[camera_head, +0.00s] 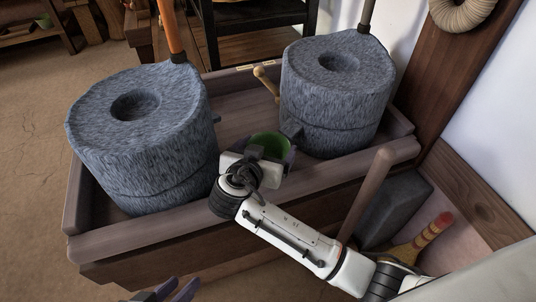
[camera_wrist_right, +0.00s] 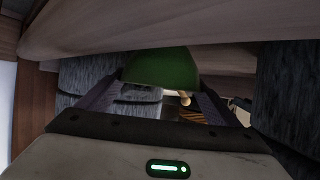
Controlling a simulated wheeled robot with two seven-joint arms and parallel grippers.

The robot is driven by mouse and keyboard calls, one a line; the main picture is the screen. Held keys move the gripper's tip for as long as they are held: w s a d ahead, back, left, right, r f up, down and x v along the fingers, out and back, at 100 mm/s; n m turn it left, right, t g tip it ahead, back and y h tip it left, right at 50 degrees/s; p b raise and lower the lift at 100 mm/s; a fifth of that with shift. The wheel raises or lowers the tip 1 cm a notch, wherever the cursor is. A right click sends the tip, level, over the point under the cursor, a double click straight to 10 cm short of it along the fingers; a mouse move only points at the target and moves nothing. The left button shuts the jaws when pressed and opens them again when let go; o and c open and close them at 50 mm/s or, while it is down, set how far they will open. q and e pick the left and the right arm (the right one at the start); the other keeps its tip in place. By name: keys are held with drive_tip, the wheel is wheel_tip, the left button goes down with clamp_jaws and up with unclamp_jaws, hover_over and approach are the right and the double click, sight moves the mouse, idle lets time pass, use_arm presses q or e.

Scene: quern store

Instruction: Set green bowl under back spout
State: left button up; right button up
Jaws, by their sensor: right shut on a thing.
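The green bowl (camera_head: 268,140) is in my right gripper (camera_head: 268,152), which is shut on it. The bowl is over the wooden trough between the two grey stone querns. In the right wrist view the green bowl (camera_wrist_right: 165,68) sits between the dark fingers. The farther quern (camera_head: 335,85) has a short dark spout (camera_head: 291,129) close to the right of the bowl. The nearer quern (camera_head: 145,140) has a small spout (camera_head: 216,118) facing the bowl. I cannot tell whether the bowl touches the trough. My left gripper (camera_head: 178,287) is at the bottom edge, empty, its fingers apart.
The trough's front rim (camera_head: 150,232) runs below my right arm. A wooden peg (camera_head: 266,82) stands at the back between the querns. A wooden pole (camera_head: 368,190), a grey block (camera_head: 395,208) and a red-tipped brush (camera_head: 425,238) are at the right.

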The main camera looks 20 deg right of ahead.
drive_tip(key=shift+f, duration=0.65)
